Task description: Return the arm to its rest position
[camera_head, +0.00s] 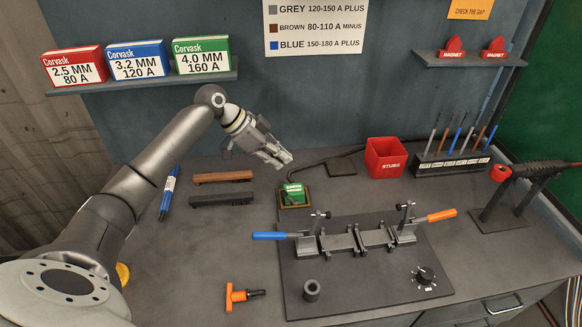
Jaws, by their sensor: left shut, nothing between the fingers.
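My left arm comes in from the left and reaches over the bench. My left gripper (281,159) is shut and empty. In the picture it shows above and a little left of a small green block (293,192), which sits in a small tray on the bench; the gripper looks apart from it. My right gripper is not in view.
A dark plate (350,296) carries clamps with blue and orange handles and a knob. A red bin marked STUBS (385,158), a rod rack (452,165) and a torch on a stand (533,170) stand right. An orange-handled tool (240,295) lies in front. Shelves hold boxes above.

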